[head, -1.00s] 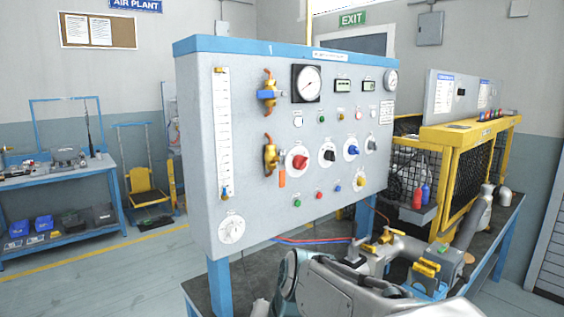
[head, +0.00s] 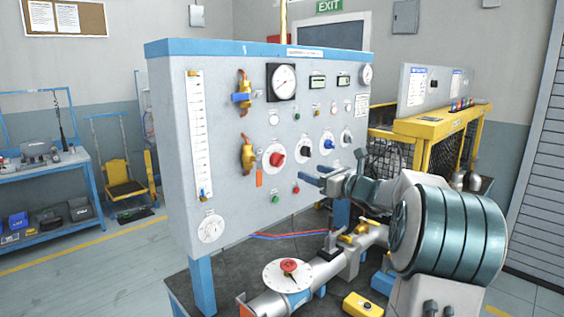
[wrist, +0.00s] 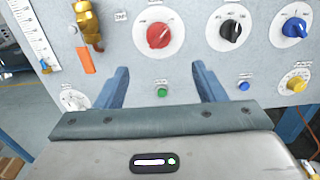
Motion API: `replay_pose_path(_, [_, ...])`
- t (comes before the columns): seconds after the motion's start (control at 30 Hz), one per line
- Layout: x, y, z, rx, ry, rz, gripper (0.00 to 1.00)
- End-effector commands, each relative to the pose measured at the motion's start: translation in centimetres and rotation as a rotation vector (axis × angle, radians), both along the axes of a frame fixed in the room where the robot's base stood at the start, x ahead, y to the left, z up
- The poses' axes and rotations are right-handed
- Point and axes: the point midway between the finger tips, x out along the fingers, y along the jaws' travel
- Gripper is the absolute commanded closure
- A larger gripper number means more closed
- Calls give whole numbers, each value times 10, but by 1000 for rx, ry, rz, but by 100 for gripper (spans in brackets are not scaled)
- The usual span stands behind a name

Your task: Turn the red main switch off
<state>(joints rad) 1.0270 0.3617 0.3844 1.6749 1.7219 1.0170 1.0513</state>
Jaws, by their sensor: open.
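The red main switch (head: 277,156) is a red rotary knob on a round white plate, on the grey upright panel (head: 232,185). In the wrist view the red knob (wrist: 159,35) shows at the top, ahead of and between my fingers. My gripper (head: 310,175) is open and empty, in front of the panel and a little right of and below the red knob in the head view. Its two blue fingers also show in the wrist view (wrist: 163,85), apart from the knob. The knob's small pointer marks are too small to read.
A black knob (head: 307,148) and a blue knob (head: 328,144) sit right of the red one. A brass valve with an orange handle (wrist: 85,60) is to its left. A green button (wrist: 161,91) is below.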

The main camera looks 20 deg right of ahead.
Motion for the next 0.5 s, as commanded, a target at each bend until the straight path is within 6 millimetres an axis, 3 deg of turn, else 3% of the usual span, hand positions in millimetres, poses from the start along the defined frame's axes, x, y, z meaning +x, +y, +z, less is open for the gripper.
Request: replay_pose_path(0.5, [95,36,2,-2,2,4,37])
